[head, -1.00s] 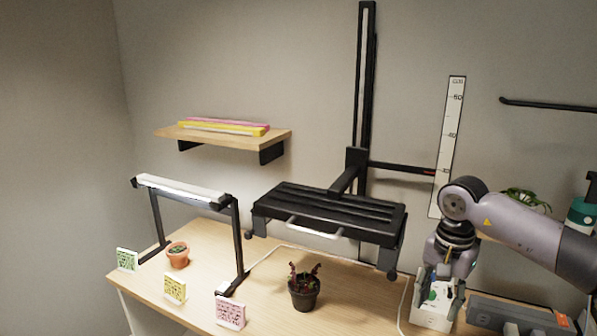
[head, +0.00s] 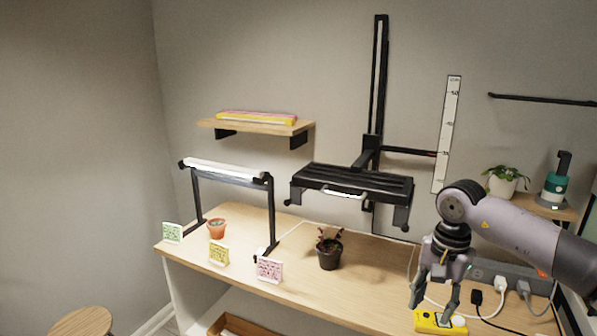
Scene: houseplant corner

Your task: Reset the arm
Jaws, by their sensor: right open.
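My right arm (head: 510,230) comes in from the right, bent at the elbow, with its right gripper (head: 432,303) hanging down over the right end of the wooden table (head: 290,275). The gripper's fingers are apart, with nothing seen between them. A yellow box with white round parts on top (head: 428,326) lies just below the fingertips. I cannot tell whether the fingers touch it. My left gripper is not in view.
A dark power strip (head: 488,266) with plugs and cables lies behind the gripper. A dark pot with a reddish plant (head: 330,254), a small terracotta pot (head: 217,230) and a lamp frame (head: 225,174) stand further left.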

